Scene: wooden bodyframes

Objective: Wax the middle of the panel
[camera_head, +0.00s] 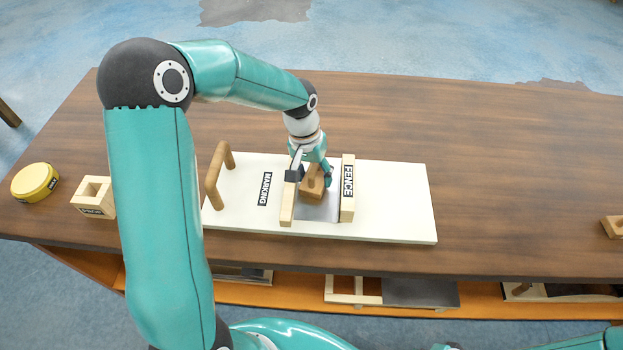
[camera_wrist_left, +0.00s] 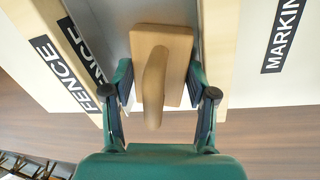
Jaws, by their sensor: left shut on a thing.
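The white panel (camera_head: 400,205) lies on the table, with a grey middle strip (camera_head: 318,212) between two wooden rails. The right rail (camera_head: 348,190) is labelled FENCE; the left rail (camera_head: 287,205) stands beside the MARKING label (camera_head: 265,189). My left gripper (camera_head: 318,180) is over the strip, shut on the handle of a wooden block (camera_head: 312,188). In the left wrist view, the fingers (camera_wrist_left: 162,105) are on both sides of the block's upright handle (camera_wrist_left: 154,85). The block's flat base is over the grey strip; its underside is hidden. My right gripper does not show.
A wooden handle (camera_head: 213,180) rises at the panel's left end. A yellow round tin (camera_head: 35,182) and a hollow wooden block (camera_head: 93,197) sit at the table's left. A small wooden piece (camera_head: 613,227) is at the right edge. The table right of the panel is mostly clear.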

